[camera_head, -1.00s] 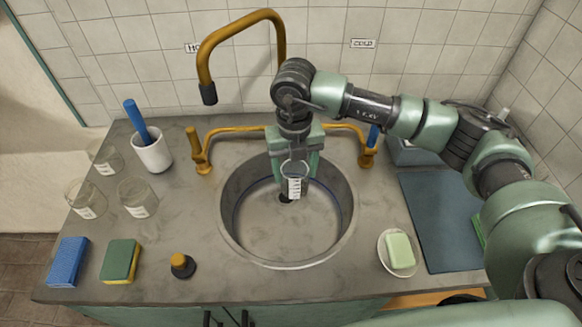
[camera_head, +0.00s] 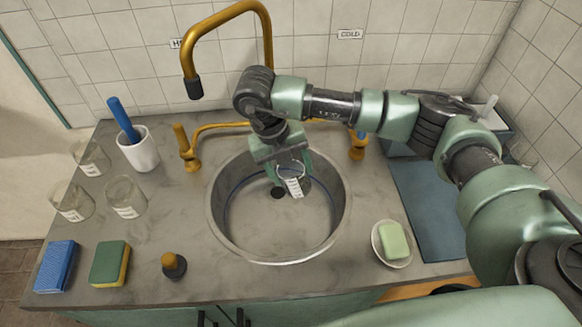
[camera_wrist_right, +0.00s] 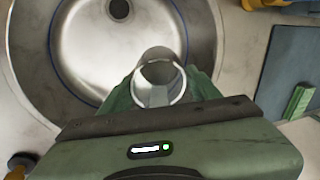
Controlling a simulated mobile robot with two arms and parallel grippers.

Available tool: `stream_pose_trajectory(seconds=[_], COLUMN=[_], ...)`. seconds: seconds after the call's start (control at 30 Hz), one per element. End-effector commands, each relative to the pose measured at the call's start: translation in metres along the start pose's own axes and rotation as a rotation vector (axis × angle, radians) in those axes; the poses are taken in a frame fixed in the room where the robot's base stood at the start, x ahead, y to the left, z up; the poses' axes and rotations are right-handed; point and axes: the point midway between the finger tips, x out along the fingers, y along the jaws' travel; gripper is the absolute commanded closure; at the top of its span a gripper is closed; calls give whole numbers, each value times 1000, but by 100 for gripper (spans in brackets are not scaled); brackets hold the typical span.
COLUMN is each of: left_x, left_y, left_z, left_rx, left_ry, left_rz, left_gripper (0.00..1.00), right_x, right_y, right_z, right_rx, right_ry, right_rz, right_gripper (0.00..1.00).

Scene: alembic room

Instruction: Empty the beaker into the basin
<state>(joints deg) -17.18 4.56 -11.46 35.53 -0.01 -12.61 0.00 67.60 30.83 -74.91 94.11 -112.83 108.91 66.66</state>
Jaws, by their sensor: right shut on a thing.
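My right gripper (camera_head: 286,172) is shut on a clear glass beaker (camera_head: 293,185) with a white label. It holds the beaker over the back part of the round steel basin (camera_head: 290,245), and the beaker looks tilted. In the right wrist view the beaker (camera_wrist_right: 160,80) sits between the green fingers, its round mouth showing. I cannot tell whether liquid is in it. The dark drain (camera_head: 278,192) lies just left of the beaker in the head view. The basin's inside looks bare. My left gripper is not in view.
Several glass beakers (camera_head: 124,196) and a white cup (camera_head: 140,150) with a blue-handled tool stand at left. A brass faucet (camera_head: 190,70) rises behind the basin. Sponges (camera_head: 110,264) and a dark stopper (camera_head: 174,265) lie in front left. A soap dish (camera_head: 391,244) and blue mat (camera_head: 430,205) are right.

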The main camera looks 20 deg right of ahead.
Motion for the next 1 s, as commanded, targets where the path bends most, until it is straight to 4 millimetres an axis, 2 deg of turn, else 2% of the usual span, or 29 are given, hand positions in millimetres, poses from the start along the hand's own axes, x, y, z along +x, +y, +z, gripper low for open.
stream_pose_trajectory(seconds=[0.1, 0.37, 0.5, 0.6, 0.7, 0.83, 1.0], left_x=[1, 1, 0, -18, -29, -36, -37], left_y=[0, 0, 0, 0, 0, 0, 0], left_z=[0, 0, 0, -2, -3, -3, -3], left_rx=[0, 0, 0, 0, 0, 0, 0], left_ry=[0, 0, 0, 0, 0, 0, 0], left_rz=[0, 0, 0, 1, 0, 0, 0], left_gripper=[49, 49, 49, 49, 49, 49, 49], right_x=[0, 0, -3, -10, -10, -9, -6], right_y=[0, -1, -1, -4, -5, -6, -6], right_z=[1, 0, 0, 0, -1, -1, -1], right_rx=[2, 1, -2, -1, -1, 1, 1], right_ry=[5, 7, 21, 32, 40, 48, 51], right_rz=[-51, -58, -164, -217, -275, -329, -351], right_gripper=[99, 99, 99, 99, 99, 99, 99])
